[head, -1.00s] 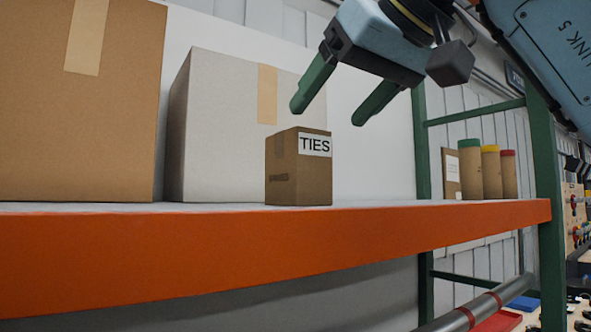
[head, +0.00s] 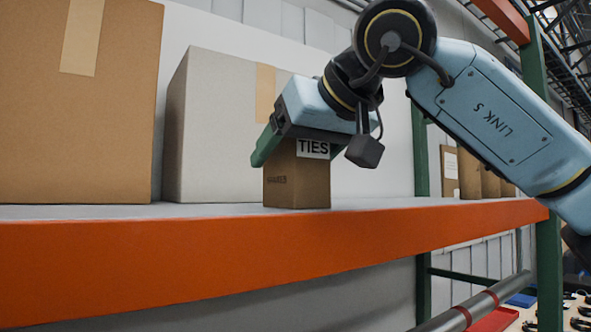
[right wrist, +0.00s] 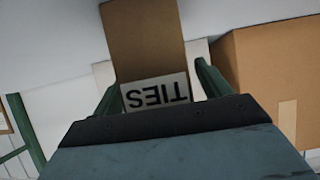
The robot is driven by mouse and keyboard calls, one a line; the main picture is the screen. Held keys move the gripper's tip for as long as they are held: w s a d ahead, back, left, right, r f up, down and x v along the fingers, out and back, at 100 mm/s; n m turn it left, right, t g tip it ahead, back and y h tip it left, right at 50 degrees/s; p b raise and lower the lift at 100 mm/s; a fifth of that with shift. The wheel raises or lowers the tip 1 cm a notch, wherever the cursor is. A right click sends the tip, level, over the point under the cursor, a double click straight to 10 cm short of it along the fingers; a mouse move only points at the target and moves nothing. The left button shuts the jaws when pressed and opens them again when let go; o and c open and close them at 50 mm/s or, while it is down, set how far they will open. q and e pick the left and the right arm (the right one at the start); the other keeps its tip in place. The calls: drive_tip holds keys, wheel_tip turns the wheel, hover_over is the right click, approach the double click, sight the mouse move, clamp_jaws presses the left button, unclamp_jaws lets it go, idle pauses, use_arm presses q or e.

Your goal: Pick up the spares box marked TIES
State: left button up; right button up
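The small brown spares box marked TIES (head: 296,183) stands upright on the shelf, its white label partly under my right gripper (head: 294,153). In the right wrist view the box (right wrist: 146,42) shows with its label upside down. My right gripper (right wrist: 158,78) is open there, one green finger on each side of the box, with a visible gap by the right-hand finger. Contact at the left-hand finger cannot be told. My left gripper is not in view.
The orange-edged shelf (head: 200,262) carries a large brown carton (head: 90,130) at left and a pale grey carton (head: 215,130) close behind the small box. Shelf room right of the box is clear.

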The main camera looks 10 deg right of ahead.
drive_tip(key=c, duration=1.1)
drive_tip(key=shift+r, duration=0.1)
